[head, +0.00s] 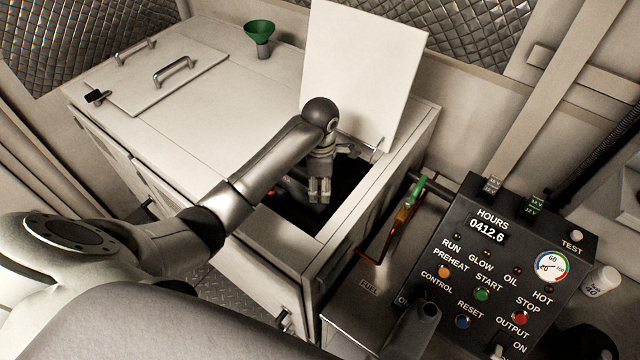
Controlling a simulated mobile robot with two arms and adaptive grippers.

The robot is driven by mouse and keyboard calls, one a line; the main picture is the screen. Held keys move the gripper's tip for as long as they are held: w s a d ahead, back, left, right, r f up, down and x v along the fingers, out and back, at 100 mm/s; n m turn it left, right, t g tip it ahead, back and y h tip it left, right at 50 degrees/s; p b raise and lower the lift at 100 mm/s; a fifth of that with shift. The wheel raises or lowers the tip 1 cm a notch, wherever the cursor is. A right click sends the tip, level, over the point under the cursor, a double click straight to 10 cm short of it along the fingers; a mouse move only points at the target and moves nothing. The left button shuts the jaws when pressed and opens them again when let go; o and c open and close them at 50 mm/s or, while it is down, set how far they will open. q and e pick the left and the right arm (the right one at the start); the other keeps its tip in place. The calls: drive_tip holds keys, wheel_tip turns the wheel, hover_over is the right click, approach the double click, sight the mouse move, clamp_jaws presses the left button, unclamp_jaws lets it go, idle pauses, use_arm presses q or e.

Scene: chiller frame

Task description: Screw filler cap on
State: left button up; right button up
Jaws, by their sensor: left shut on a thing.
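My left gripper (320,198) reaches down into the open hatch of the white cabinet (285,255). Its fingers are shut, pointing down into the dark bay. The thing between the fingertips, taken to be the filler cap, is too dark and small to make out. The filler neck cannot be picked out in the shadow below, so I cannot tell whether the cap touches it. A small orange-red part shows in the bay just left of the fingers. My right gripper is not in view.
The raised white lid (362,70) stands behind the hatch. A green funnel (259,34) is on the cabinet top at the back. A white bottle (601,281) is at far right.

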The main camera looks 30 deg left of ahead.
use_arm(q)
drive_tip(key=m, duration=0.6)
drive_tip(key=shift+w+m, duration=0.1)
drive_tip(key=shift+m, duration=0.2)
drive_tip(key=m, duration=0.5)
drive_tip(key=shift+m, duration=0.4)
drive_tip(key=o, duration=1.1)
